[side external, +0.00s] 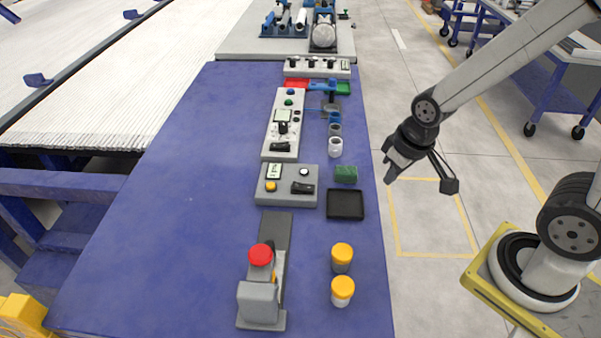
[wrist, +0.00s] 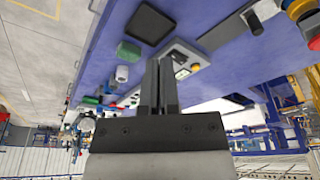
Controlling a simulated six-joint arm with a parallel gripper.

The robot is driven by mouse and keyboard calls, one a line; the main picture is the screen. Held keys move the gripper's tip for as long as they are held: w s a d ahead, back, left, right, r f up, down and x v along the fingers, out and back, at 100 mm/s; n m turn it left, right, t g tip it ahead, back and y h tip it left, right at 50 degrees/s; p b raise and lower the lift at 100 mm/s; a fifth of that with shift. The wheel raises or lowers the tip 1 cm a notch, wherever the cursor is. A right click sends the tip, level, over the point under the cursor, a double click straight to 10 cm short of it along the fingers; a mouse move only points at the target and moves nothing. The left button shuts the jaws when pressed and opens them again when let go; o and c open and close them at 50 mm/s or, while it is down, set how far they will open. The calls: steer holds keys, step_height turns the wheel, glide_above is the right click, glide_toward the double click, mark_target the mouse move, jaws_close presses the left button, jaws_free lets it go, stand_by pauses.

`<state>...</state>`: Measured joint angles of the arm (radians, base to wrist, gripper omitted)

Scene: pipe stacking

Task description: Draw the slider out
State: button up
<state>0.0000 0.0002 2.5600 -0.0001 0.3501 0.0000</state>
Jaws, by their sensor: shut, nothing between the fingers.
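A grey device (side external: 258,300) with a red round cap (side external: 260,254) stands on a dark grey rail-like base (side external: 275,229) at the near part of the blue table. Its block looks like a sliding part, but I cannot tell for certain that it is the slider. Part of it, with the red cap (wrist: 315,43), shows at the upper right in the wrist view. My gripper (side external: 389,176) hangs beyond the table's right edge, well apart from the device. In the wrist view its fingers (wrist: 158,80) are together and empty.
Two yellow-capped jars (side external: 342,286) stand right of the device. A black tray (side external: 346,204), a green block (side external: 346,174) and a control box (side external: 287,186) lie farther back. More panels and cups line the far end. The table's left side (side external: 170,220) is clear.

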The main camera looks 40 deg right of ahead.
steer(key=o, duration=0.7)
steer(key=shift+w+a, duration=0.1)
steer(key=shift+w, duration=0.05)
steer(key=shift+o, duration=0.6)
steer(key=shift+w+a, duration=0.25)
steer(key=shift+w, duration=0.05)
steer(key=n+g, duration=0.3)
steer(key=n, duration=0.4)
glide_above(269, 243)
step_height(269, 243, down, 10)
steer(key=shift+r, duration=0.2)
steer(key=shift+f, duration=0.1)
steer(key=shift+f, duration=3.85)
jaws_close()
